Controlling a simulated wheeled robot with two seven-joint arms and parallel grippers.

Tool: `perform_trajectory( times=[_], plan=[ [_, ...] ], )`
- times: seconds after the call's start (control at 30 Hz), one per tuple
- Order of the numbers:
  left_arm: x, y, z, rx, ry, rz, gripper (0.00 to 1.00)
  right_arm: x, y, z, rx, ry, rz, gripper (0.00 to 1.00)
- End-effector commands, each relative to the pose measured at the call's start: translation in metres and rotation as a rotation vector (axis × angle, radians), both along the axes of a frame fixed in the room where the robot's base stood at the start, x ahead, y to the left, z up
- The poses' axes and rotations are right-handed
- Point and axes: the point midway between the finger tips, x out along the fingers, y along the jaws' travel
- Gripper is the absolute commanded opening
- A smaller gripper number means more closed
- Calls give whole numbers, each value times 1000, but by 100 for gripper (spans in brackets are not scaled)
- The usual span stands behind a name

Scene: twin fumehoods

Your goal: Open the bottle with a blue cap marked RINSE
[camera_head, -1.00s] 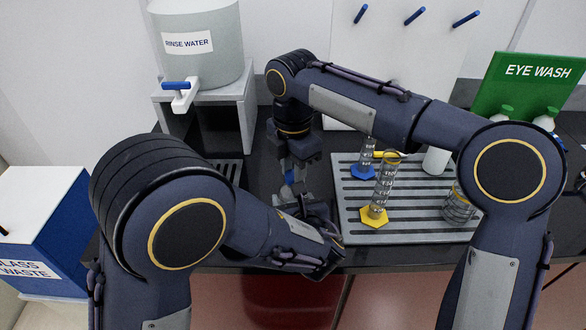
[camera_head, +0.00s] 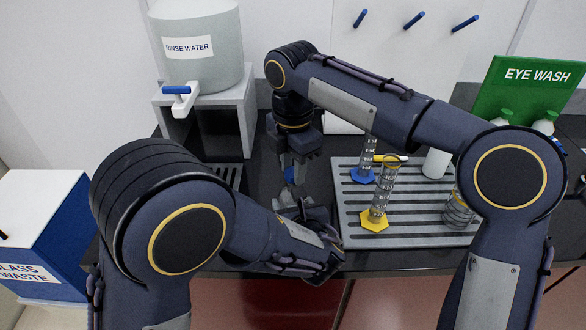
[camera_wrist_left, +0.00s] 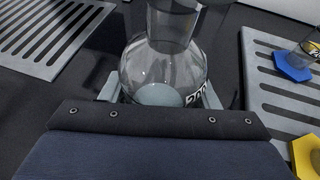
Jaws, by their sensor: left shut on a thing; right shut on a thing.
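A clear round glass bottle (camera_wrist_left: 165,70) with a partly visible dark-lettered label stands upright in the left wrist view. It contains some pale liquid. My left gripper (camera_wrist_left: 160,94) is shut on its body, one finger on each side. In the head view my left gripper (camera_head: 292,209) hides most of the bottle. The RINSE mark cannot be read here. I cannot tell whether the cap is still seated on the neck.
A grey slotted tray (camera_head: 348,222) at right holds glass cylinders on blue (camera_head: 363,176) and yellow (camera_head: 374,223) bases. A rinse water tank (camera_head: 205,65) stands on a shelf at back left. A green eye wash stand (camera_head: 525,92) is at back right.

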Motion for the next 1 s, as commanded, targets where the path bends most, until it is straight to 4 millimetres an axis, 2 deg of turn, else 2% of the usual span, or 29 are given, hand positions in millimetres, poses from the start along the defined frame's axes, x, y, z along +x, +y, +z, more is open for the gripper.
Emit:
perform_trajectory(
  times=[0.37, 0.7, 0.93, 0.97, 1.0],
  plan=[
    [0, 0, 0, 0, -1, 0, 0, 0, 0, 3, 1, -1, 0, 2],
    [0, 0, 0, 0, -1, 0, 0, 0, 1, 39, 1, -2, 0, 2],
    [0, 0, 0, 0, -1, 0, 0, 0, 0, 41, -1, 1, 1, 2],
    [0, 0, 0, 0, -1, 0, 56, 0, 0, 41, -1, 1, 0, 2],
    [0, 0, 0, 0, -1, 0, 62, 0, 0, 41, 0, 0, 0, 2]
  ],
)
